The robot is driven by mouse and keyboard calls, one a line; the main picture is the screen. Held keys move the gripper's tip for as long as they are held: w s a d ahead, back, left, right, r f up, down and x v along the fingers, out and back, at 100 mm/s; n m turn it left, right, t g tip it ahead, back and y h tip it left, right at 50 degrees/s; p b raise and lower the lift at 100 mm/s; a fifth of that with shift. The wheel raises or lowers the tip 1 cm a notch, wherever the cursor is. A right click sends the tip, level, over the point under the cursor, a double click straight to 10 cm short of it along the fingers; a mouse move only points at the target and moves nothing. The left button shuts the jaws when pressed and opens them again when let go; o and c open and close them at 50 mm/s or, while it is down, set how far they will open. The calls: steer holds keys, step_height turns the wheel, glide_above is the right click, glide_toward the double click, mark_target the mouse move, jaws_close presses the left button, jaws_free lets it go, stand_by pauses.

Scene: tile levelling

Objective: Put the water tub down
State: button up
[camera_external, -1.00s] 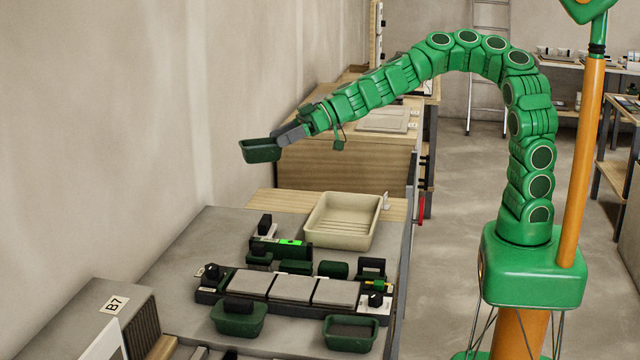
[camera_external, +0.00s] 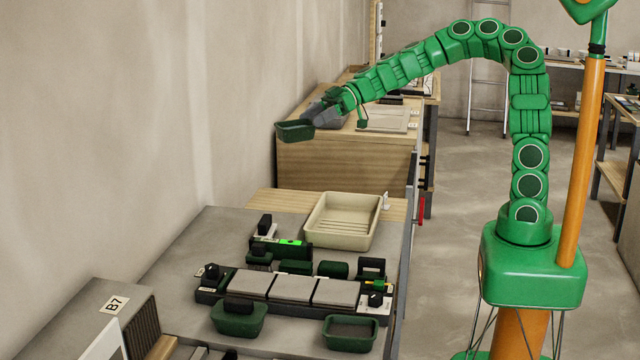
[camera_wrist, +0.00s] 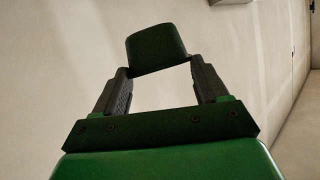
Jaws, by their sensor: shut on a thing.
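A small dark green tub, taken to be the water tub (camera_external: 294,131), is held in the air at the end of my arm. My gripper (camera_external: 315,122) is shut on it. In the wrist view the tub (camera_wrist: 157,50) sits between the two fingertips of my gripper (camera_wrist: 160,72). I cannot see into it well enough to tell whether it holds water. It hangs well above the grey bench (camera_external: 185,255), in front of the wooden cabinet behind, apart from every surface.
A cream tray (camera_external: 342,222) stands on the bench's far end. A dark frame with several grey tiles (camera_external: 293,288) lies in the middle. Two green tubs, a left one (camera_external: 238,320) and a right one (camera_external: 350,334), stand in front. Bare bench shows on the left.

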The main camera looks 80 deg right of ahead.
steer(key=s+d+n+g+y, duration=0.1)
steer(key=s+d, duration=0.7)
steer(key=d, duration=0.1)
step_height(320, 180, down, 10)
steer(key=shift+w+d+f, duration=0.4)
steer(key=shift+w+f, duration=1.35)
steer(key=shift+w, duration=0.6)
steer(key=shift+w+d+f, duration=0.45)
steer(key=shift+w+f, duration=1.25)
steer(key=shift+w, duration=0.65)
steer(key=shift+w+d+f, duration=0.4)
steer(key=shift+w+f, duration=1.35)
steer(key=shift+w, duration=0.6)
steer(key=shift+w+f, duration=0.1)
steer(key=shift+f, duration=1.5)
steer(key=shift+f, duration=0.1)
steer(key=o, duration=1.2)
steer(key=shift+c, duration=0.2)
